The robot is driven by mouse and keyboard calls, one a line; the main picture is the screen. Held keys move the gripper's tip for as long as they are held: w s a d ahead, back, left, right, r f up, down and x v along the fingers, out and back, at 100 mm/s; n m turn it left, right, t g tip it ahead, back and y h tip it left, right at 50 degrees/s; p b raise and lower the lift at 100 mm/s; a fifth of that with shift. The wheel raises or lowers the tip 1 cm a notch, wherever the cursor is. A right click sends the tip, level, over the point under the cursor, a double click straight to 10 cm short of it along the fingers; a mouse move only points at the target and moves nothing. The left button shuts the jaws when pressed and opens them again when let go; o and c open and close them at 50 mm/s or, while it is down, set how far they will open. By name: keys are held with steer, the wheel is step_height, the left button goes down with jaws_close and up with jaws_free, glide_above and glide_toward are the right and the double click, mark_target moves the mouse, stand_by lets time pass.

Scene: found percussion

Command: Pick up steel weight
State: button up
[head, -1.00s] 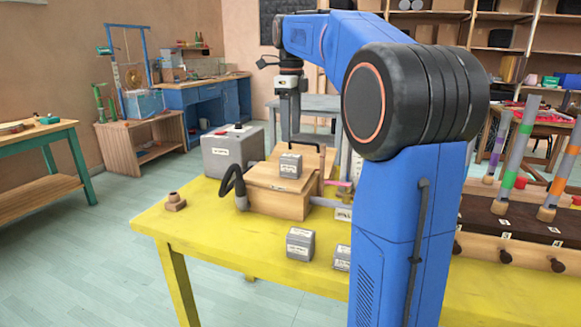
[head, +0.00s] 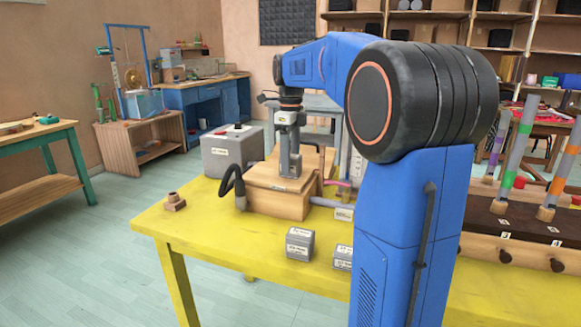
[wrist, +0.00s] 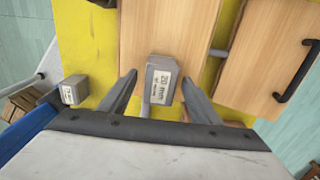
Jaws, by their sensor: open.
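A small grey steel block with a white label, which I take as the steel weight (wrist: 161,82), stands on the wooden box (head: 277,203). In the wrist view it sits between the two fingers of my gripper (wrist: 158,76), with a visible gap on each side. My gripper is open and holds nothing.
Two more labelled grey blocks, one at left (head: 300,243) and one at right (head: 343,257), stand on the yellow table (head: 225,231).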

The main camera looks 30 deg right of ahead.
jaws_close()
steer(key=shift+r, duration=0.15)
